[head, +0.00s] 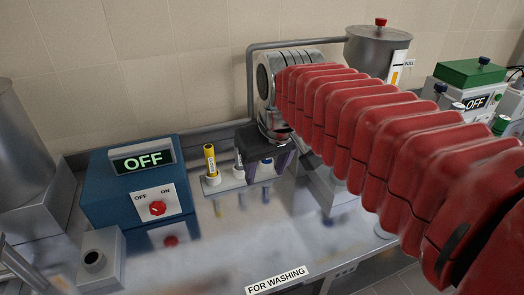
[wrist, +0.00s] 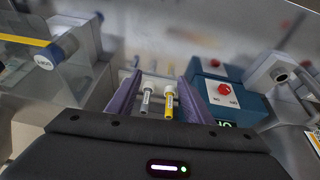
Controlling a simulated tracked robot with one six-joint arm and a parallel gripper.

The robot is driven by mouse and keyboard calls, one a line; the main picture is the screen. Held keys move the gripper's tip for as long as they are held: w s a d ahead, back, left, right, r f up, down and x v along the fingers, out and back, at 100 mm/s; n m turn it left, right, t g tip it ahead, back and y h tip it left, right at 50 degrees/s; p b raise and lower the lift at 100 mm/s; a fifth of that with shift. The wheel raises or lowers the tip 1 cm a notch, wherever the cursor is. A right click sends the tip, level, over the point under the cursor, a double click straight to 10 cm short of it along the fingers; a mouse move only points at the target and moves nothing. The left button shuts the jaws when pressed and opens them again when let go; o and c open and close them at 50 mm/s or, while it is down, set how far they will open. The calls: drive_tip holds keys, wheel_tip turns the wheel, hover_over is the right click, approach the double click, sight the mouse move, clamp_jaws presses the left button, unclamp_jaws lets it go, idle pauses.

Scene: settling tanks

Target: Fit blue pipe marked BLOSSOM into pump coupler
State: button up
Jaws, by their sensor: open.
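My gripper (head: 266,165) is open and empty above the small pipe rack (head: 226,187). In the head view a blue pipe (head: 267,162) shows partly behind my finger; its marking cannot be read. A yellow pipe (head: 210,160) and a grey pipe (head: 238,160) stand beside it. In the wrist view the grey pipe (wrist: 146,98) and yellow pipe (wrist: 169,102) appear between my purple fingers; I cannot make out the racked blue pipe there. A grey block with a round hole (head: 95,259), perhaps the pump coupler, stands at the lower left, apart from my gripper.
A blue control box (head: 115,198) reads OFF, its red knob (head: 157,208) on its front. A metal tank (head: 375,50) stands behind my arm, a green-topped box (head: 466,75) at right. Blue round-ended parts (wrist: 45,62) show left in the wrist view.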

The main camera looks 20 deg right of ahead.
drive_tip(key=w+d+r+g, duration=0.1)
drive_tip(key=w+d, duration=0.2)
drive_tip(key=w, duration=0.6)
drive_tip(key=w+d+r+g, duration=0.1)
drive_tip(key=w+d+r, duration=0.1)
drive_tip(key=w, duration=0.6)
drive_tip(key=w+d+f, duration=0.2)
drive_tip(key=w, duration=0.2)
drive_tip(key=w+d+f+n+g, duration=0.1)
drive_tip(key=w+d+f, duration=0.2)
drive_tip(key=w, duration=0.2)
drive_tip(key=w+d+f+g, duration=0.1)
drive_tip(key=w+d+f, duration=0.1)
drive_tip(key=w+f, duration=0.1)
drive_tip(key=shift+w+d+f+n, duration=0.2)
drive_tip(key=shift+w+n, duration=0.2)
drive_tip(key=shift+w, duration=0.25)
drive_tip(key=shift+w+d+f, duration=0.2)
drive_tip(key=shift+w+f, duration=0.05)
drive_tip(key=shift+f, duration=0.1)
drive_tip(key=shift+f, duration=0.1)
wheel_tip(320, 180, down, 8)
drive_tip(key=shift+f, duration=0.2)
